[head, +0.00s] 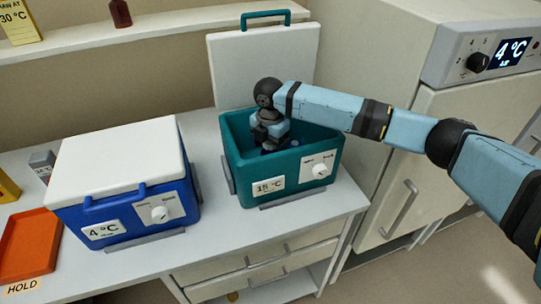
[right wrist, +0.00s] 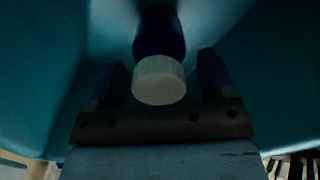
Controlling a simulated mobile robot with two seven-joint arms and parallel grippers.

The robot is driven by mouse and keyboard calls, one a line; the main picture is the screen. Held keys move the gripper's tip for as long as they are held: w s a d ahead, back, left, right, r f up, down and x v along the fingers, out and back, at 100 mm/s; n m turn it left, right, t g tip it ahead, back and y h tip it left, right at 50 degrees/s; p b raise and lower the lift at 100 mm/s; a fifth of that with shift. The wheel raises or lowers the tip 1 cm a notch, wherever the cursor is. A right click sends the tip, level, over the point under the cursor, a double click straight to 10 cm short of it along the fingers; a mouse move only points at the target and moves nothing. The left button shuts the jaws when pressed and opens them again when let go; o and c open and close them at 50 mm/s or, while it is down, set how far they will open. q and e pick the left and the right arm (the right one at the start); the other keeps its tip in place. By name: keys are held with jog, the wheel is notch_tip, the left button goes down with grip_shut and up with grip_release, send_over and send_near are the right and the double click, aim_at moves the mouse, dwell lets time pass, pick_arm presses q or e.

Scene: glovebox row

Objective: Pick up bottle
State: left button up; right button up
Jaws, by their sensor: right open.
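A dark bottle with a white cap (right wrist: 158,82) is inside the teal cooler box (head: 280,187), which is marked 15 °C. The right wrist view shows its cap between the two fingers of my right gripper (right wrist: 161,76), with a gap on each side. The gripper is open and holds nothing. In the head view my right gripper (head: 268,142) reaches down into the open teal box, and the bottle cannot be made out there. My left gripper is in neither view.
The teal box's white lid (head: 262,65) stands open behind it. A blue cooler (head: 150,216) marked 4 °C, lid shut, is to the left. An orange tray (head: 30,245) lies at far left. A small dark red bottle (head: 120,13) stands on the shelf. A cabinet (head: 420,100) is right.

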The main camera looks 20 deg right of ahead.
jog(key=c, duration=1)
jog(key=shift+c, duration=0.3)
